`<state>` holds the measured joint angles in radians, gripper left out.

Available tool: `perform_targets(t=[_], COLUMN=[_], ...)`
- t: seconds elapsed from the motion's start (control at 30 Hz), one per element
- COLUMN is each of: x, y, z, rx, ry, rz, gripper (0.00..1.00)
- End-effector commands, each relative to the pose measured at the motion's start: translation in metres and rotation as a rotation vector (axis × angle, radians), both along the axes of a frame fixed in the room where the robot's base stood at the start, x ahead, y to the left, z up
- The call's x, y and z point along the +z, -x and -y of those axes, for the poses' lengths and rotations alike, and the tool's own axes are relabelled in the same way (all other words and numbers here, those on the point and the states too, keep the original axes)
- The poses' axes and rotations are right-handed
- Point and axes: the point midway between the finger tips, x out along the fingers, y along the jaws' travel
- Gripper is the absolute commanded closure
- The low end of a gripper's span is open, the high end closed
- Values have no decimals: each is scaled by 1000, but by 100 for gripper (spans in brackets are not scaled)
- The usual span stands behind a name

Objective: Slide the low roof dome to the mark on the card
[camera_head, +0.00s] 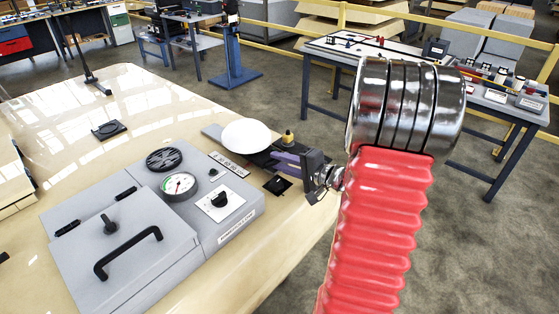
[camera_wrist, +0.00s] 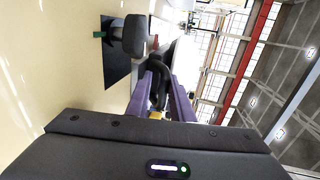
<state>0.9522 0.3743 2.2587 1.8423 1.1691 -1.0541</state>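The low white dome (camera_head: 246,135) sits on the cream roof panel, beyond the grey control box in the head view. A pale card (camera_head: 229,165) with dark printed marks lies just in front of it; I cannot tell which mark is meant. My gripper (camera_head: 268,152) is low over the panel at the dome's right, its purple fingers pointing towards the dome. In the wrist view the purple fingers (camera_wrist: 166,85) stand either side of a dark curved part (camera_wrist: 156,76). Whether they grip it is unclear. The contact between gripper and dome is hidden.
The grey box (camera_head: 125,243) has a black handle, gauge (camera_head: 180,187) and knob (camera_head: 221,200), close in front of the card. A black plate (camera_head: 110,130) lies farther left. A workbench (camera_head: 487,120) stands behind.

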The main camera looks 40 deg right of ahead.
Motion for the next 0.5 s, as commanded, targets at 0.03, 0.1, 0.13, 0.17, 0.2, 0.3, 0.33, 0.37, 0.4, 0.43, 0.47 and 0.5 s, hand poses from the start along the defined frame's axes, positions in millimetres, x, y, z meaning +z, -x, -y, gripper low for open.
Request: perform_targets(t=[0.03,0.1,0.13,0.17,0.2,0.3,0.33,0.37,0.4,0.43,0.47,0.5], x=[-1,0,1,1,1,2,2,2,3,3,3,3], y=[0,0,-1,-1,-1,-2,-2,-2,-2,-2,-1,-1], z=[0,0,0,0,0,0,0,-1,0,0,0,0], rx=[0,1,1,1,1,2,2,3,3,3,2,2], ry=[-1,0,1,0,1,2,2,2,2,2,3,3], rz=[-2,0,1,2,2,4,4,5,5,6,7,7], gripper=[79,74,72,71,71,71,71,71,71,71,71,71])
